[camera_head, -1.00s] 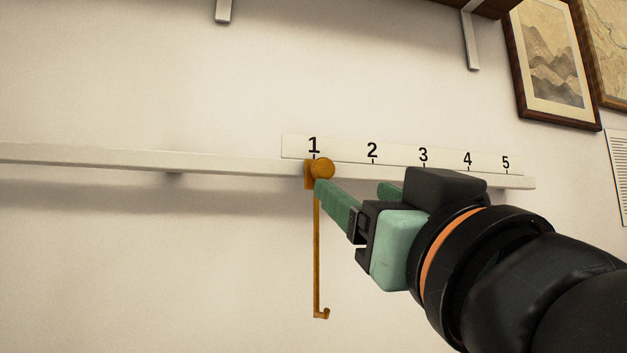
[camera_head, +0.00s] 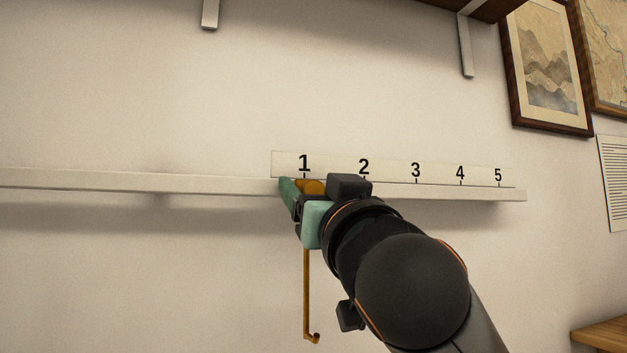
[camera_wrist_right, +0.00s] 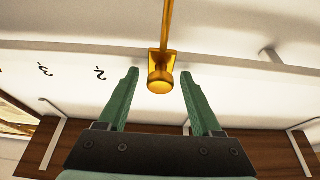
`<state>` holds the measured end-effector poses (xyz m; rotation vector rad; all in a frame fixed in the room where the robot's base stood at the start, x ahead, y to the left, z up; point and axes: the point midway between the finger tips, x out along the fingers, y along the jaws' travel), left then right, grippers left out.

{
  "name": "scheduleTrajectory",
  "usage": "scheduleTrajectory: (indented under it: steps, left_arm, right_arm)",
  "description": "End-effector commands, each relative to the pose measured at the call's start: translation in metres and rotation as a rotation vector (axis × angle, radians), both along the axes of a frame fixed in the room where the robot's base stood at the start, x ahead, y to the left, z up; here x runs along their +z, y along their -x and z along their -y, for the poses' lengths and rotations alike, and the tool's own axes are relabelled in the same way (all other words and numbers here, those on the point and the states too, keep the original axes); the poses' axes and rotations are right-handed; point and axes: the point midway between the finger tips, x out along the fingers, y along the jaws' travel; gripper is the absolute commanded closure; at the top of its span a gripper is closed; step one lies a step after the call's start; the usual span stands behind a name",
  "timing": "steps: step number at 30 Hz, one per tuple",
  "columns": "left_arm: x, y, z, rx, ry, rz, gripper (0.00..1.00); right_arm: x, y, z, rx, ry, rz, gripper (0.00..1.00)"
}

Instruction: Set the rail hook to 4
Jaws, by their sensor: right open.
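The rail hook is orange-gold, with a round knob (camera_head: 312,187) on the white rail (camera_head: 130,181) at mark 1 and a thin rod (camera_head: 306,290) hanging down to a small hook end. The number plate (camera_head: 390,169) above the rail reads 1 to 5. My right gripper (camera_head: 305,185) is open at the knob, its green fingers partly hiding it. In the right wrist view the knob (camera_wrist_right: 160,80) sits between the two open fingertips (camera_wrist_right: 159,74), with a gap on each side. My left gripper is not in view.
Framed prints (camera_head: 548,65) and a text sheet (camera_head: 615,180) hang at the right. A dark shelf on pale brackets (camera_head: 465,45) is above. A wooden surface (camera_head: 600,333) shows at the lower right. The rail is clear to the right of my arm.

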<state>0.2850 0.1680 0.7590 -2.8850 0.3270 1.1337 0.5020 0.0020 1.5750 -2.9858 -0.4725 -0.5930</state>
Motion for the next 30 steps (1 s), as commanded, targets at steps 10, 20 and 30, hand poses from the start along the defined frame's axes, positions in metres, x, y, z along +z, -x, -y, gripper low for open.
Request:
scheduleTrajectory:
  steps: [10,20,30]
  left_arm:
    - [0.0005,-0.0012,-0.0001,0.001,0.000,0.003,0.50]
    - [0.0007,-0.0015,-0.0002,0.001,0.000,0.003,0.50]
    - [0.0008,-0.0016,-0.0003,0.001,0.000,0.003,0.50]
  right_arm:
    - [0.0000,-0.0004,0.0001,0.000,0.000,0.000,0.46]
    - [-0.0001,-0.0002,0.0001,0.000,0.000,0.000,0.83]
    - [-0.0001,-0.0002,0.0001,-0.001,0.000,0.000,1.00]
